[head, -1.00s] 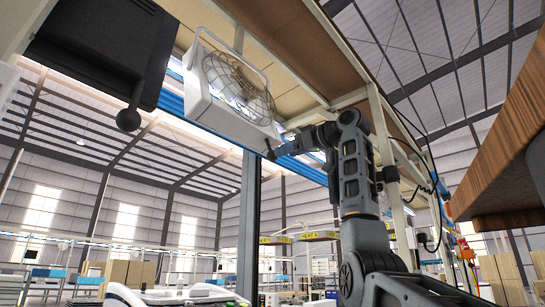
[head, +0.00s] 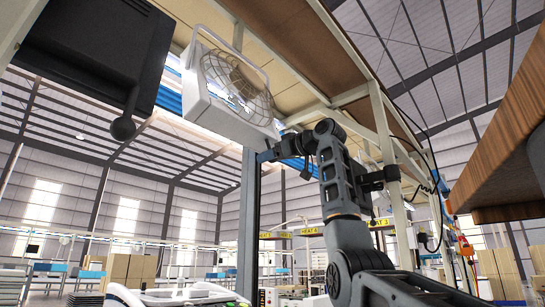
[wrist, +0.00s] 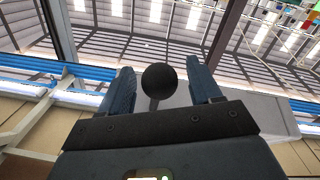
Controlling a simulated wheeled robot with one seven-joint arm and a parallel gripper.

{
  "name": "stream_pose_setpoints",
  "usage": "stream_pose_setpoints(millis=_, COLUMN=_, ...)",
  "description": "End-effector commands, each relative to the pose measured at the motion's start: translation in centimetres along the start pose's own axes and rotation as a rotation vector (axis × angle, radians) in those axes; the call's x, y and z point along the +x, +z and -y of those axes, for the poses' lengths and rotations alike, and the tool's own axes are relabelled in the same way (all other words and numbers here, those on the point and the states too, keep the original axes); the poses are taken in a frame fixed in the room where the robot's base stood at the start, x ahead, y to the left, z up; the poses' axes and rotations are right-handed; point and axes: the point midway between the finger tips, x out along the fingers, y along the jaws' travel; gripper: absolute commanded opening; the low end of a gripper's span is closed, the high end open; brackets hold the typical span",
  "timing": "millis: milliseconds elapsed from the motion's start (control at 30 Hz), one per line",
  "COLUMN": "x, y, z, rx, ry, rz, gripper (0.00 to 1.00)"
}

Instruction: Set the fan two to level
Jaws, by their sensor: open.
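The fan (head: 200,92) is a white box with a round wire grille and a carrying handle, tilted, high under the shelf in the head view. My gripper (head: 268,154) is just below the fan's lower right corner there. In the wrist view my gripper (wrist: 162,85) is open, with two blue-grey fingers apart. A black ball knob (wrist: 160,80) on a stalk shows between the fingers, in front of a pale grey panel (wrist: 268,112). I cannot tell whether either finger touches the knob. The fan's setting marks cannot be read.
A black box (head: 92,48) with a ball-ended lever (head: 123,127) hangs at the upper left. The shelf frame (head: 380,125) and hanging cables are right of my arm. A wooden edge (head: 510,165) juts in at far right.

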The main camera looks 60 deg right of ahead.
Motion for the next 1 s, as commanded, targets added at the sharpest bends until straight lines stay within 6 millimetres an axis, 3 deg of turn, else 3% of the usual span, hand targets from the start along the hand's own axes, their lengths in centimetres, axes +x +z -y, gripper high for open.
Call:
stream_pose_setpoints(millis=67, x=-0.01, y=0.0, z=0.0, rx=0.0, ry=0.0, rz=0.0, gripper=0.58)
stream_pose_setpoints(millis=667, x=-0.03, y=-0.03, z=0.03, rx=0.0, ry=-0.001, rz=0.0, gripper=0.0)
stream_pose_setpoints(millis=1000, x=-0.14, y=0.12, z=0.77, rx=-0.001, ry=0.004, rz=-0.014, gripper=0.0)
